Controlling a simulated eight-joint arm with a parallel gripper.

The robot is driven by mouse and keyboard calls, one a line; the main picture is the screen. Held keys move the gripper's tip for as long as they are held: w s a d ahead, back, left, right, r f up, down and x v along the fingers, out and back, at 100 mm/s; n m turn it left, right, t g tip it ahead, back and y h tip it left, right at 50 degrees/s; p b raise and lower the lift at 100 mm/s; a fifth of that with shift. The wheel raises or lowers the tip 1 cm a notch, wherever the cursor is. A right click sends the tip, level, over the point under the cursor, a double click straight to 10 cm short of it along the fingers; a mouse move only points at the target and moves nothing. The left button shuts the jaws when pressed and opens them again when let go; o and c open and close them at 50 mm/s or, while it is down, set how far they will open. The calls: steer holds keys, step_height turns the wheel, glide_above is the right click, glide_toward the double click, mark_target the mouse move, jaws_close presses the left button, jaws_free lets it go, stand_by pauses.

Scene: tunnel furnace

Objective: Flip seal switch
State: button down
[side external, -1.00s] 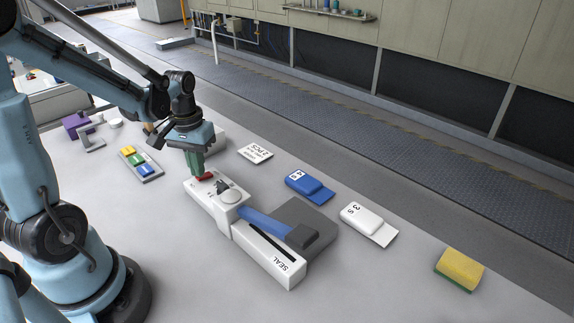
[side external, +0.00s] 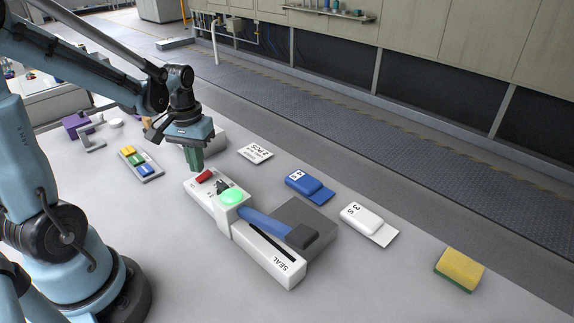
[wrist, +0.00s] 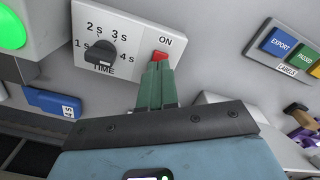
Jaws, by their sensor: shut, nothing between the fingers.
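The white sealer (side external: 262,250), marked SEAL, lies on the table with a blue lever arm (side external: 265,227) along it. Its red switch (side external: 206,175) sits at the far end; in the wrist view the red switch (wrist: 159,56) is beside the word ON. A round lamp (side external: 232,197) on the sealer glows green, and it also shows in the wrist view (wrist: 10,28). A black time dial (wrist: 98,53) points between the printed settings. My gripper (side external: 196,168) has green fingers, shut and empty, just behind the switch. In the wrist view the fingertips (wrist: 158,68) overlap the switch's lower edge; contact is unclear.
A dark grey plate (side external: 305,215) lies beside the sealer. A blue pouch (side external: 309,185), a white pouch (side external: 366,222), a card (side external: 255,153) and a yellow sponge (side external: 460,268) lie to the right. A label tray (side external: 141,165) is at the left. The front table is clear.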

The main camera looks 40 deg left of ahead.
mark_target(200, 178)
step_height(200, 178, up, 5)
steer(key=shift+r, duration=0.1)
stand_by(0.6)
steer(key=shift+d, duration=0.1)
steer(key=d+m+t, duration=0.1)
steer(key=d+t, duration=0.1)
steer(key=d, duration=0.2)
steer(key=d+r+m+t, duration=0.1)
steer(key=d+m+t, duration=0.1)
steer(key=d, duration=0.2)
steer(key=d+r+m+t, duration=0.1)
steer(key=d+m+t, duration=0.1)
steer(key=d, duration=0.2)
steer(key=shift+w+d+r, duration=0.1)
steer(key=shift+d+r, duration=0.05)
steer(key=shift+r, duration=0.05)
steer(key=shift+d+r+m+t, duration=0.1)
steer(key=shift+d+m+t, duration=0.4)
steer(key=shift+d+t, duration=0.15)
